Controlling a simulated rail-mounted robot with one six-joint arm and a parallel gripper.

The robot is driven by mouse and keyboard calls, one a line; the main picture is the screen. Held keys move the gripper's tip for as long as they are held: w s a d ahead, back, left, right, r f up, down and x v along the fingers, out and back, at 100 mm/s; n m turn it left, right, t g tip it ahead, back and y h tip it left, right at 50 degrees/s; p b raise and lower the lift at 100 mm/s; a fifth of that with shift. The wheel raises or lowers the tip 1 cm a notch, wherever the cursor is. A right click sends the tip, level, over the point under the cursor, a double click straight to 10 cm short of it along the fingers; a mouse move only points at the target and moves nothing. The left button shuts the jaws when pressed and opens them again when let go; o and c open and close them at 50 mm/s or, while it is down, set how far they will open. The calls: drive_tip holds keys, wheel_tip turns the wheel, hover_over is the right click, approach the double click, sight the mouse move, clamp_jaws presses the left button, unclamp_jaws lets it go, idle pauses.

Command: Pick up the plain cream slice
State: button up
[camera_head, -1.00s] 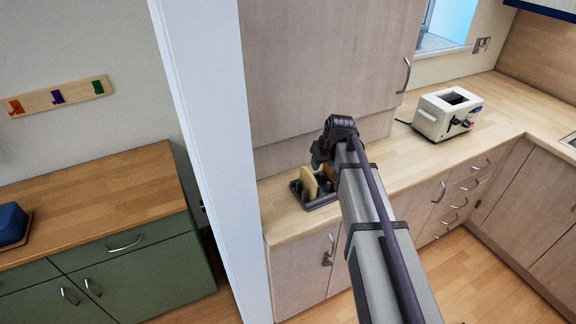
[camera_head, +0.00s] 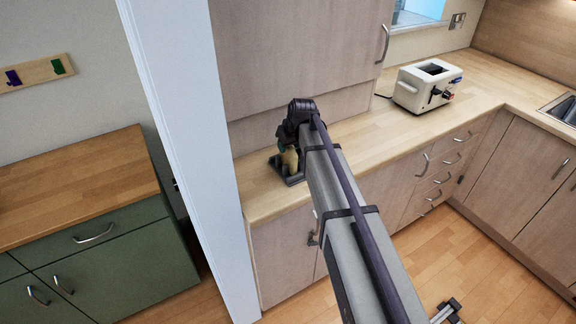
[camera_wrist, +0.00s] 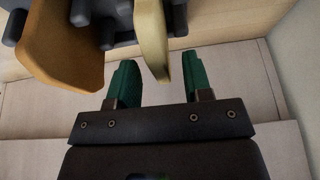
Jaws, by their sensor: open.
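The plain cream slice (camera_wrist: 153,40) stands on edge in a dark slotted rack (camera_wrist: 205,18) on the counter. In the wrist view its near end sits between the two green fingers of my gripper (camera_wrist: 158,68), with a visible gap on each side. My gripper is open and empty. A browner, orange-tan slice (camera_wrist: 60,50) stands in the rack to the left, outside the fingers. In the head view the cream slice (camera_head: 290,160) and the rack (camera_head: 292,180) are partly hidden by my gripper (camera_head: 287,146) and arm.
A white toaster (camera_head: 427,86) stands on the counter to the right, well clear of the rack. A tall cabinet front (camera_head: 300,50) is close behind the rack. A white wall edge (camera_head: 185,150) stands to the left. The counter between rack and toaster is free.

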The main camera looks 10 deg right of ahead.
drive_tip(key=shift+x, duration=0.95)
drive_tip(key=shift+s+r, duration=0.15)
drive_tip(key=shift+r, duration=0.15)
clamp_jaws()
wheel_tip(320, 180, up, 10)
drive_tip(key=p, duration=1)
drive_tip(key=shift+r, duration=0.2)
drive_tip(key=shift+f, duration=0.15)
